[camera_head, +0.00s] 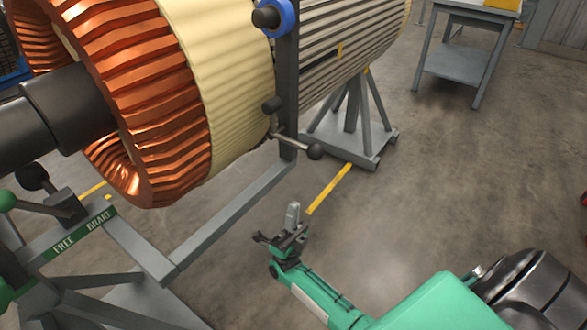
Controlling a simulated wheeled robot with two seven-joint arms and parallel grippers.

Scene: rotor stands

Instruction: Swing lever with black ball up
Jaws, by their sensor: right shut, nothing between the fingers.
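A lever with a black ball (34,176) stands on the stand at the left, beside a green plate (84,234) marked FREE and BRAKE. Another short lever, with a dark ball (315,151) at its right end, sticks out from the grey upright post below the rotor. My right gripper (285,236) is shut and empty, reaching in from the lower right. It is below the dark ball on the post and right of the plate, apart from both. My left gripper is not in view.
The large rotor with copper windings (165,95) fills the upper left. The stand's grey beam (225,215) runs left of my gripper. A green ball (7,200) is at the left edge. A grey table (455,62) stands at the back right. The floor between is clear.

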